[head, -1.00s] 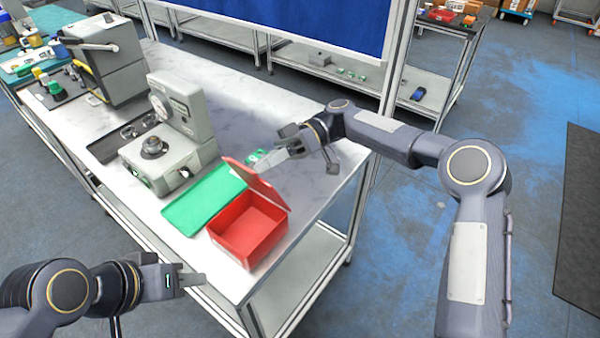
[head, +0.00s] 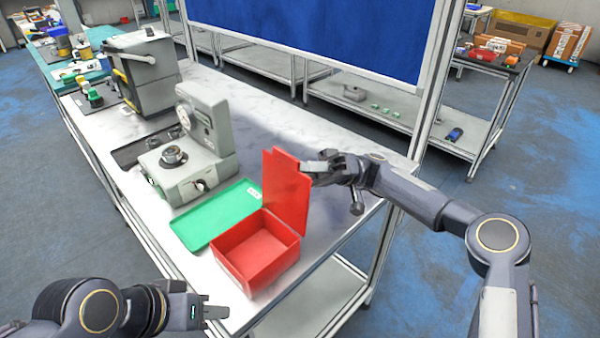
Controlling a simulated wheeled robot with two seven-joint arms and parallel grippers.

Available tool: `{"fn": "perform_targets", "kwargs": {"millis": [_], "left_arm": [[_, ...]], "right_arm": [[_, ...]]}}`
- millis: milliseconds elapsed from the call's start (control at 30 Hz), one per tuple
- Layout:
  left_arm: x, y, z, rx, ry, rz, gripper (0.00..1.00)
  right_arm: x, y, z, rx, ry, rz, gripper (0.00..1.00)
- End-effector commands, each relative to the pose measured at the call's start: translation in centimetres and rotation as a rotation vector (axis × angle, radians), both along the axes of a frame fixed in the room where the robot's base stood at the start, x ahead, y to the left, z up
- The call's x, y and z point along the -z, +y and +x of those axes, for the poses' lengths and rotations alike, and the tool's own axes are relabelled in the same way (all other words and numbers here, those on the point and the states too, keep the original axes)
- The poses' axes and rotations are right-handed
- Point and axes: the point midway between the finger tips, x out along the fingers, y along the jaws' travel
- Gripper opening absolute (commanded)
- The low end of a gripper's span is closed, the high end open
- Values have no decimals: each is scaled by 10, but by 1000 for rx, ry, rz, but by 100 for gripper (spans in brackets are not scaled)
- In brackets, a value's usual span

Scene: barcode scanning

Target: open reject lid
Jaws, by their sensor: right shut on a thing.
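The red reject box (head: 258,283) stands at the near right end of the table, its inside visible and empty. Its red lid (head: 286,185) stands upright at the back of the box. My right gripper (head: 308,172) is at the lid's upper right edge, shut on it; its fingertips are partly hidden. My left gripper (head: 222,311) is low at the table's near edge, left of the box and apart from it. Its finger gap is not clear.
A green tray (head: 200,226) lies left of the box. A grey device (head: 195,180) with a round top part stands behind the tray. A larger grey machine (head: 148,75) is further back. The tabletop right of the lid is clear.

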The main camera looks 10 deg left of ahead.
Motion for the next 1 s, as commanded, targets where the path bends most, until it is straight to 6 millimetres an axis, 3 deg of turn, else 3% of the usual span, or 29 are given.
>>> {"fn": "perform_targets", "kwargs": {"millis": [300,333,467,767,1000], "left_arm": [[0,0,0,0,0,0,36],[0,0,0,0,0,0,36],[0,0,0,0,0,0,36],[1,0,0,0,0,0,36],[10,0,0,0,0,0,36]], "right_arm": [[1,1,0,-2,2,-2,0],[1,1,0,-2,2,-2,30],[1,1,0,-1,1,-2,47],[2,-2,2,2,1,-2,48],[18,-28,24,4,2,0,48]]}}
